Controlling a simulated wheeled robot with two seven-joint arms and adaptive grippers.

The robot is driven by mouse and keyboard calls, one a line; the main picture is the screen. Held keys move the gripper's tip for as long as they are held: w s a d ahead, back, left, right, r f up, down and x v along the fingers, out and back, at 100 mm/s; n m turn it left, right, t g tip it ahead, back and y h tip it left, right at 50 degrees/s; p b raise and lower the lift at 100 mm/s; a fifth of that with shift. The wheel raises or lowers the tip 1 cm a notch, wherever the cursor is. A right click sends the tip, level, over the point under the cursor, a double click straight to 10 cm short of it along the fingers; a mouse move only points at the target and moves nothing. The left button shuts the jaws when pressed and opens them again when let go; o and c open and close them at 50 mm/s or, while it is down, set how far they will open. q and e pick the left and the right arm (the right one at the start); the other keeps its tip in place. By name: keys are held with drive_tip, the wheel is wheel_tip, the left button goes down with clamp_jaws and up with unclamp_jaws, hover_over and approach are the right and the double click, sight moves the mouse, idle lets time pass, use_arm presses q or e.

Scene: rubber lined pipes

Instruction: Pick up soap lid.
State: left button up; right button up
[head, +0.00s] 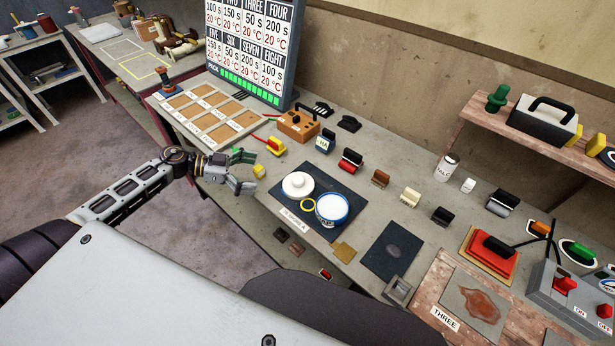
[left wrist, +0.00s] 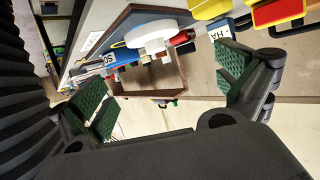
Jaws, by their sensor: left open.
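The soap lid (head: 298,184), a white round disc with a knob, lies on a dark mat (head: 278,203) near the bench's front edge. A white round piece that looks like the lid shows in the left wrist view (left wrist: 150,36). A round white tin with a blue rim (head: 332,209) stands right of the lid, touching or nearly so. My left gripper (head: 250,172) is open and empty, to the left of the lid and apart from it. Its two green-padded fingers are spread wide in the left wrist view (left wrist: 165,88).
A partitioned tray (head: 205,110) is at the back left.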

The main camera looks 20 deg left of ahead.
use_arm(q)
drive_tip(key=shift+w+d+r+m+g, duration=0.2)
drive_tip(key=shift+d+r+m+g, duration=0.2)
drive_tip(key=shift+d+r+g, duration=0.25)
use_arm(e)
drive_tip(key=shift+s+a+f, duration=0.1)
drive_tip(key=shift+s+f, duration=0.25)
drive_tip(key=shift+s, duration=0.45)
use_arm(q)
approach(299, 180)
drive_tip(key=shift+x, duration=2.4)
drive_tip(key=shift+w, duration=0.1)
